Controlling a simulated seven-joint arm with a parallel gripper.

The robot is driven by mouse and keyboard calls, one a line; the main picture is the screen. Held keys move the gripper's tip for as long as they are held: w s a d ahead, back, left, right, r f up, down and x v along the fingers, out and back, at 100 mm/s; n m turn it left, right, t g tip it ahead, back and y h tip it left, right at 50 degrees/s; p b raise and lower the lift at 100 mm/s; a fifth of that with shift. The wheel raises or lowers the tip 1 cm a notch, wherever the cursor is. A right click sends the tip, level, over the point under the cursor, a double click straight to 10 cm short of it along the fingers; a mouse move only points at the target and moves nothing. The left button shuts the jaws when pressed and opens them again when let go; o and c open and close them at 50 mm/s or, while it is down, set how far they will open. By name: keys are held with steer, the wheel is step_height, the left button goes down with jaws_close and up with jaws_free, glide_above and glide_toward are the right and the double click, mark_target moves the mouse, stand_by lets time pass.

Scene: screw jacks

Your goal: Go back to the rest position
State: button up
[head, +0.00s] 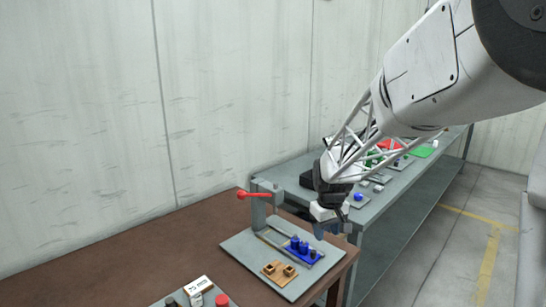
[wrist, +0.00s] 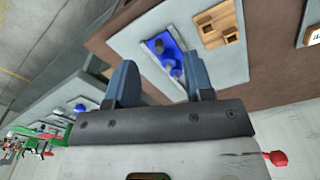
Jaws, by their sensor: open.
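My gripper (head: 331,225) is open and empty, with its two blue-grey fingers apart in the wrist view (wrist: 160,85). In the head view it hangs over the right edge of a grey plate (head: 250,248). A blue tray with blue screw jack parts (head: 304,252) sits on this plate, just left of my gripper. The blue tray also shows beyond the fingers in the wrist view (wrist: 157,46). My gripper appears apart from it.
A press with a red handle (head: 256,196) stands at the plate's back. A wooden block with two square sockets (head: 278,273) lies in front of the blue tray. The brown table (head: 190,245) is clear at left. A grey bench (head: 395,200) with several parts stands behind.

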steer(key=s+d+r+m+t, duration=0.1)
steer(key=s+r, duration=0.3)
steer(key=s, duration=1.3)
steer(key=s+d+r+m+t, duration=0.1)
steer(key=s+d+r+m, duration=0.1)
steer(key=s, duration=1.6)
steer(key=shift+s+r+m, duration=0.25)
steer(key=shift+r+m, duration=0.65)
